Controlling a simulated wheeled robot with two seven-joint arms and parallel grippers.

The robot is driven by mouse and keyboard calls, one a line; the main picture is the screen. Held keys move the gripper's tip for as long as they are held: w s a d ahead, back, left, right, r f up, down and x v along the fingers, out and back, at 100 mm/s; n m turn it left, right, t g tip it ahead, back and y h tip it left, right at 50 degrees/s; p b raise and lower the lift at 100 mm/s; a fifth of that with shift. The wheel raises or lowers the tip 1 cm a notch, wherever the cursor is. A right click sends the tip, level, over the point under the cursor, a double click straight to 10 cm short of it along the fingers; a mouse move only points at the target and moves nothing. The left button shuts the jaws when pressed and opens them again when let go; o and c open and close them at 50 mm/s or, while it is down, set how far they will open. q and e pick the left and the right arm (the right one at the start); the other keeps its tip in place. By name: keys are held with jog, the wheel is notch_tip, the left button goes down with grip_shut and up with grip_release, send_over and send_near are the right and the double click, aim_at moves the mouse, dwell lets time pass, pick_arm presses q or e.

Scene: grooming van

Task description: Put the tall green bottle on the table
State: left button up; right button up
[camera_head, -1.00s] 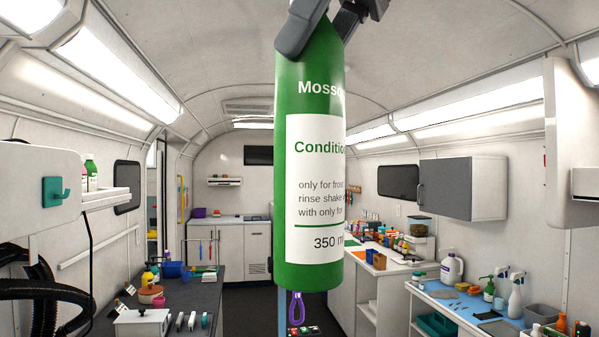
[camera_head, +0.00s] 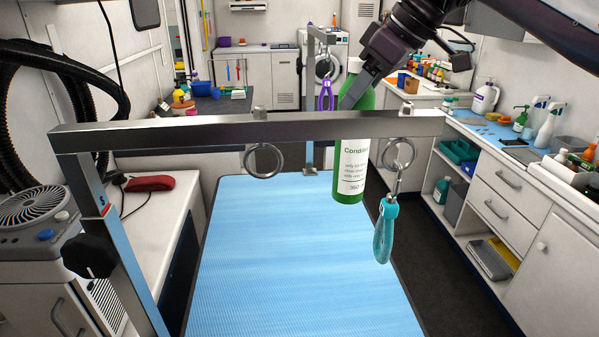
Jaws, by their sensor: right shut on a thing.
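The tall green bottle (camera_head: 351,184) has a white conditioner label and is upright right of the middle. My right gripper (camera_head: 354,88) is shut on its upper part, with the arm coming in from the upper right. The metal bar of the grooming frame crosses in front of the bottle and hides a band of it. The table (camera_head: 290,270) has a blue ribbed top and lies below. The bottle's base shows against the table's far right part; I cannot tell the gap between them. My left gripper is not in view.
The metal bar (camera_head: 200,134) spans the table's near side, with two hanging rings and a teal-handled tool (camera_head: 384,232) on the right one. The tabletop is bare. A counter (camera_head: 500,150) with bottles stands right; a fan unit (camera_head: 38,212) stands left.

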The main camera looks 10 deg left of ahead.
notch_tip(320, 180, down, 32)
jog(key=w+d+b, duration=0.1)
jog(key=d+b, duration=0.1)
jog(key=b, duration=0.1)
jog(key=shift+d, duration=0.35)
jog(key=shift+f, duration=0.2)
jog(key=o, duration=1.6)
jog(key=shift+f, duration=0.1)
jog(key=b+v, duration=0.1)
jog(key=v, duration=1.1)
